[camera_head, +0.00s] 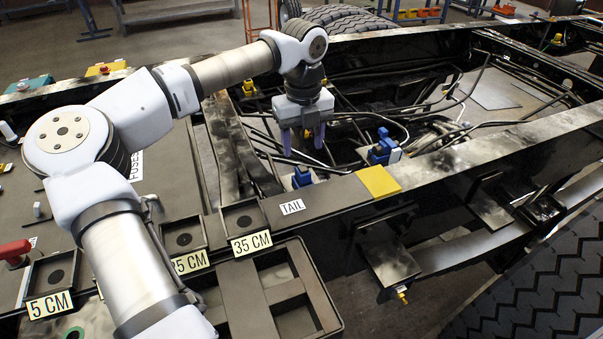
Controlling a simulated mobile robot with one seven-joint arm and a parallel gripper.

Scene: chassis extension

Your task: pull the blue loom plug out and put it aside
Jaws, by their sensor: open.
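Two blue connector parts sit along the near chassis rail. One blue part (301,178) is behind the TAIL label (292,206); the other blue part (384,147) stands farther right, with a pale piece at its side, near dark cables. I cannot tell for sure which one is the loom plug. My gripper (304,146) points down with its two purple fingers apart and nothing visible between them. It appears above and behind the blue part by the TAIL label, and left of the other one. The exact height gap is unclear.
A yellow patch (378,181) marks the rail top. A dark tray (270,305) with compartments and small bins labelled 5 CM, 25 CM and 35 CM (251,243) lie at the near left. Dark hoses (470,122) run across the frame. A red-handled item (14,250) is far left.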

